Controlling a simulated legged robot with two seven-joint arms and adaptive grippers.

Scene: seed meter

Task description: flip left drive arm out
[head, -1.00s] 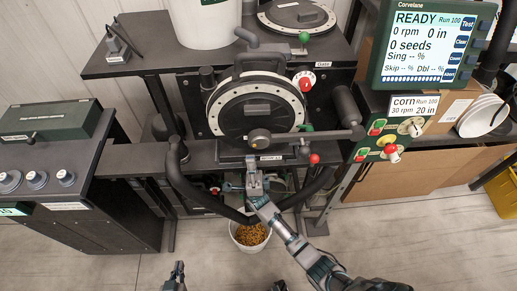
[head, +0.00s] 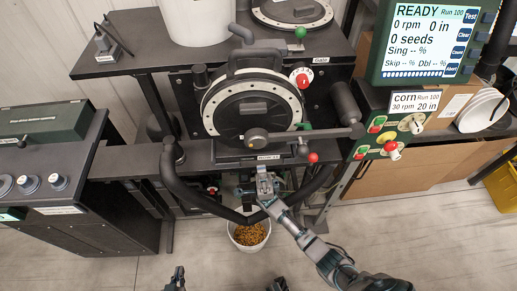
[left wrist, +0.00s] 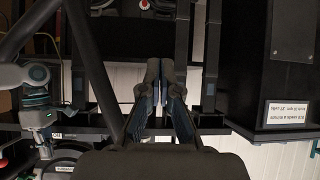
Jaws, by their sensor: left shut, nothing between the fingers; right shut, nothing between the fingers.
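The seed meter (head: 253,108) is a round black disc with a pale ring, upright on the stand. A dark drive arm (head: 310,134) lies level across its lower front, from a round hub with a brass-coloured centre to a thick end at the right. My right gripper (head: 265,186) is shut and empty, below the labelled front edge of the stand and apart from the drive arm. My left gripper (head: 177,277) is low at the bottom edge, far from the meter. In the left wrist view its fingers (left wrist: 160,75) are together with nothing between them.
Thick black hoses (head: 180,190) curve down on both sides to a white bucket of corn (head: 249,236). A red knob (head: 313,158) hangs below the drive arm. A control panel (head: 395,130) stands at the right, a side bench (head: 95,195) at the left. The floor in front is open.

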